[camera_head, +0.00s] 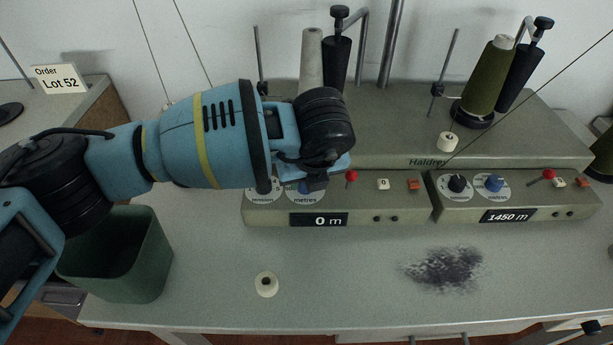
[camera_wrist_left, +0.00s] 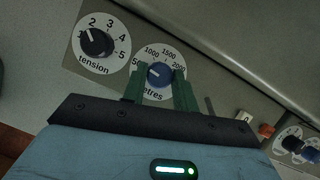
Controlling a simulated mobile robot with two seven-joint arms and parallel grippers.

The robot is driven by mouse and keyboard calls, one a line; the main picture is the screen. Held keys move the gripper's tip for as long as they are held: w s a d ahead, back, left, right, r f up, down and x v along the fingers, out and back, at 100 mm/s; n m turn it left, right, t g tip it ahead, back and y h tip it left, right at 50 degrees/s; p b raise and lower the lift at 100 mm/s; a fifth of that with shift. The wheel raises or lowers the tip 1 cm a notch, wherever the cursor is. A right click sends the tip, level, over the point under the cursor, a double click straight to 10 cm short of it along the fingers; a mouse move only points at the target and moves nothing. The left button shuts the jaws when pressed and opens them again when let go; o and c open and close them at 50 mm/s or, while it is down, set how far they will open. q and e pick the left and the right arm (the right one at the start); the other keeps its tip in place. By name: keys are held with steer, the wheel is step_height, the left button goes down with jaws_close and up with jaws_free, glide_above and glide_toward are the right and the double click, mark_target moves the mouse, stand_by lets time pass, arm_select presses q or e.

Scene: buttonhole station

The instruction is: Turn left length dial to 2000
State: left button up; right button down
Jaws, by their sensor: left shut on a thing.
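The left length dial (camera_wrist_left: 159,74) is a blue knob on a white "metres" plate, with 1000, 1500 and 2000 readable. Its pale pointer mark appears toward the upper left, on the low-number side; I cannot tell the exact value. My left gripper (camera_wrist_left: 159,82) has its green fingers on both sides of the knob, shut on it. In the head view my left arm comes in from the left, and its wrist hides most of this dial. The left display (camera_head: 319,220) below reads 0 m.
The black tension dial (camera_wrist_left: 97,42) sits close beside it. A red-tipped lever (camera_head: 351,176) stands to the right. The right panel's display (camera_head: 507,215) reads 1450 m.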

arm_select(q)
steer(key=m+h, duration=0.1)
steer(key=m, duration=0.1)
steer(key=m+h+b, duration=0.1)
steer(key=m, duration=0.2)
steer(key=shift+a, duration=0.2)
steer(key=m+h, duration=0.1)
steer(key=m, duration=0.2)
steer(key=shift+b, duration=0.3)
steer(key=m, duration=0.2)
steer(key=m+g+h, duration=0.1)
steer(key=m, duration=0.1)
steer(key=shift+w+a+m+h+b, duration=0.1)
steer(key=shift+a+m+h+b, duration=0.05)
steer(key=shift+m+h+b, duration=0.2)
steer(key=m+g, duration=0.1)
steer(key=m, duration=0.2)
steer(key=m+g+h+b, duration=0.1)
steer(key=m, duration=0.2)
steer(key=shift+w, duration=0.15)
steer(key=m+g+b, duration=0.1)
steer(key=m+g, duration=0.1)
steer(key=m, duration=0.3)
steer(key=shift+w, duration=0.15)
steer(key=shift+m+g+b, duration=0.4)
steer(key=shift+m, duration=0.45)
steer(key=shift+y, duration=0.25)
steer(key=o, duration=1)
steer(key=shift+c, duration=0.2)
